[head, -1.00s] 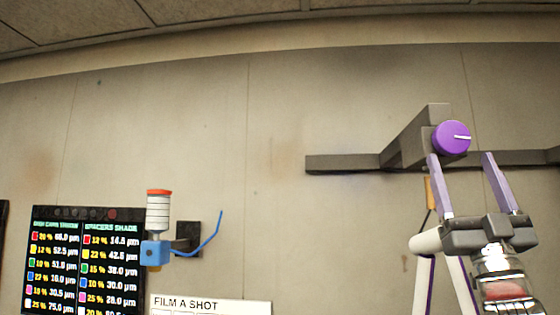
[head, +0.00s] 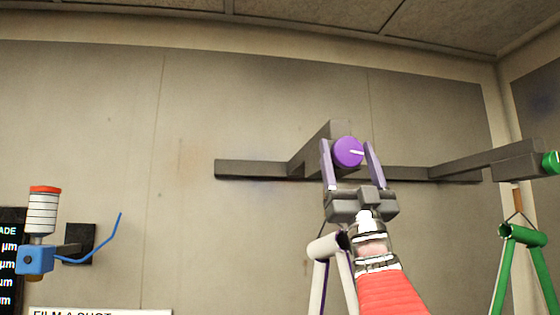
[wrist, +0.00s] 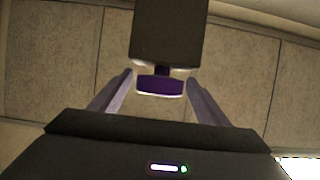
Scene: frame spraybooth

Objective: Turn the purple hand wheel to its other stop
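The purple hand wheel (head: 348,152) sits on the end of a dark grey bracket arm on the back wall. A white pointer line on its face points right, tilted slightly down. My gripper (head: 350,155) is open, with one purple finger on each side of the wheel in the head view. In the wrist view the wheel (wrist: 160,85) shows between and beyond the open fingers (wrist: 158,88), under the dark bracket, with a gap on both sides. I cannot tell whether either finger touches it.
A dark rail (head: 255,169) runs along the wall behind the bracket. A white frame (head: 322,250) hangs just below left of my gripper. A green wheel (head: 551,163) and green frame (head: 510,260) are at right. A blue spray device (head: 35,260) is at far left.

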